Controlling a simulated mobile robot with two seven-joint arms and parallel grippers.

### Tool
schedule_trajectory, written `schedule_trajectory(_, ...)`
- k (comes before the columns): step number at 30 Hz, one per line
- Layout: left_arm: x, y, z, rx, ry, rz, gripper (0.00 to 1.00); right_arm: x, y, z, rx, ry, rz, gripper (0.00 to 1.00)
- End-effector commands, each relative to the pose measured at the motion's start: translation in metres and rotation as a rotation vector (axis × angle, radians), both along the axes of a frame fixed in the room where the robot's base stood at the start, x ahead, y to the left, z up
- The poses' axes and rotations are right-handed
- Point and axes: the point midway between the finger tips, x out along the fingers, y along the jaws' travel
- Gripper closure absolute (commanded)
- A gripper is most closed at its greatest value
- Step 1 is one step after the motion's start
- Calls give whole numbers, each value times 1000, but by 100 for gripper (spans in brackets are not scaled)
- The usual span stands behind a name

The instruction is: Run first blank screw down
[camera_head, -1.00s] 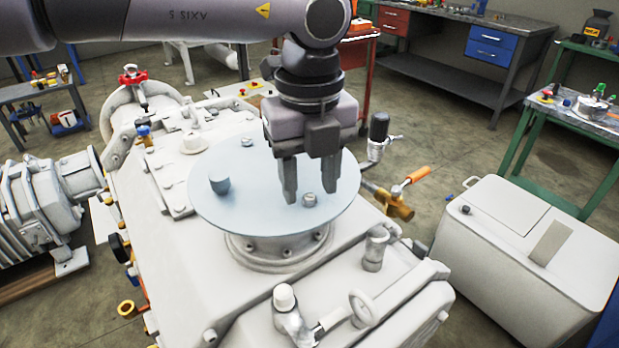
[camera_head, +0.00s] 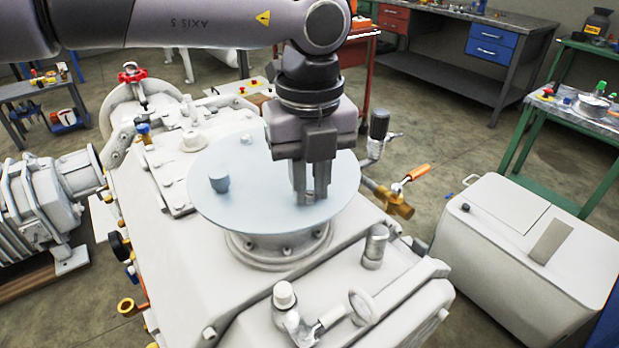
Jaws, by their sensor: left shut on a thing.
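A pale blue round blank plate (camera_head: 250,205) lies on the flange (camera_head: 270,250) on top of the large white machine. My left gripper (camera_head: 310,196) points down over the plate's right part, its fingers closed around a small grey screw (camera_head: 308,198), which they mostly hide. I cannot tell how far the screw is seated. Another screw (camera_head: 247,139) stands near the plate's far edge. A short grey knob (camera_head: 219,183) stands on the plate's left side. My right gripper is not in view.
An orange-handled valve (camera_head: 408,180) and a dark-topped fitting (camera_head: 378,125) stick out just right of the plate. A small handwheel (camera_head: 362,305) and a white-capped fitting (camera_head: 285,298) stand in front. A white box (camera_head: 520,250) stands on the floor at right.

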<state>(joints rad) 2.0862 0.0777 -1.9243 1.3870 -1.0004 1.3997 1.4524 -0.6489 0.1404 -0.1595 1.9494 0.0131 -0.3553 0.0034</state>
Motion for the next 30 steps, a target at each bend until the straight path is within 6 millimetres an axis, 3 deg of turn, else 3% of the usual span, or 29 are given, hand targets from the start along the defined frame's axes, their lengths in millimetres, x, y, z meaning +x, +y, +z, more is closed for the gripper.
schedule_trajectory(30,1,0,1,-3,-2,-905,100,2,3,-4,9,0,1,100)
